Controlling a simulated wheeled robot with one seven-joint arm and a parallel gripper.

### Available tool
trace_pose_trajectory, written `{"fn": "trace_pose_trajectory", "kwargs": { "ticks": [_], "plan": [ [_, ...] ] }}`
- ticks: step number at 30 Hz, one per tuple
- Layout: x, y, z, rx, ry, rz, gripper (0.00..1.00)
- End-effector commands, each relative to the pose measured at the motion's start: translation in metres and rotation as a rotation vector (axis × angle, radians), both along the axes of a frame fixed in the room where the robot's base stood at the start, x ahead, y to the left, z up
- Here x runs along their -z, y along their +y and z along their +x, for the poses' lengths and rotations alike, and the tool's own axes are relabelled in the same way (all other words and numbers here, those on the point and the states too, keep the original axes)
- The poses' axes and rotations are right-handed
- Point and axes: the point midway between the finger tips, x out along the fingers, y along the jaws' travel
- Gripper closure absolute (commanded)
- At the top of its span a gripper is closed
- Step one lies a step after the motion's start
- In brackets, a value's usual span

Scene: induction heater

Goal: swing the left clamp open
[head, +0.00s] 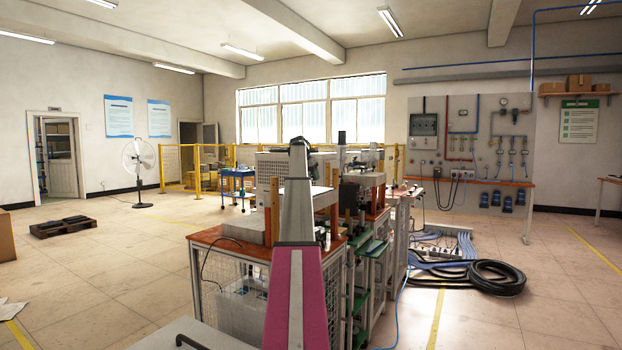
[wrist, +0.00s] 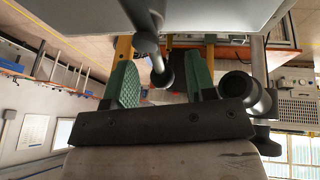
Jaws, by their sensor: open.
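My gripper (wrist: 165,60) shows in the wrist view with its two green-padded fingers apart. A dark rod with a rounded black end (wrist: 161,72), which looks like a clamp handle, reaches down from the top edge into the gap between the fingers. I see no clear contact with either pad. A second thick black knob (wrist: 240,90) is just right of the right finger. I cannot tell for sure which of these belongs to the left clamp. In the head view my own arm hides the gripper and much of the bench; the clamp is not clearly visible there.
A large grey surface (wrist: 225,12) lies close across the top of the wrist view. In the head view, the orange-topped bench (head: 228,243) stands around my arm. Black hoses (head: 497,277) lie on the floor at right. Open floor (head: 110,265) lies at left.

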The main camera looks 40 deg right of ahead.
Motion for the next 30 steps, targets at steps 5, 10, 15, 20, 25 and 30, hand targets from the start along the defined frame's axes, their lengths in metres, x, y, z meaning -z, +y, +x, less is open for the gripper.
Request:
{"fn": "trace_pose_trajectory", "kwargs": {
  "ticks": [5,10,15,20,25,30],
  "plan": [
    [-0.0003,0.0002,0.0001,0.000,0.000,0.000,0.88],
    [-0.0004,0.0001,0.0000,0.005,0.000,0.000,1.00],
    [-0.0007,-0.0020,-0.0028,0.105,0.002,0.000,1.00],
    [-0.0006,-0.0035,-0.0070,0.222,0.001,0.001,1.00],
    [-0.0005,-0.0033,-0.0090,0.262,0.001,0.000,1.00],
    [-0.0005,-0.0033,-0.0091,0.260,0.000,0.000,1.00]
  ]
}}
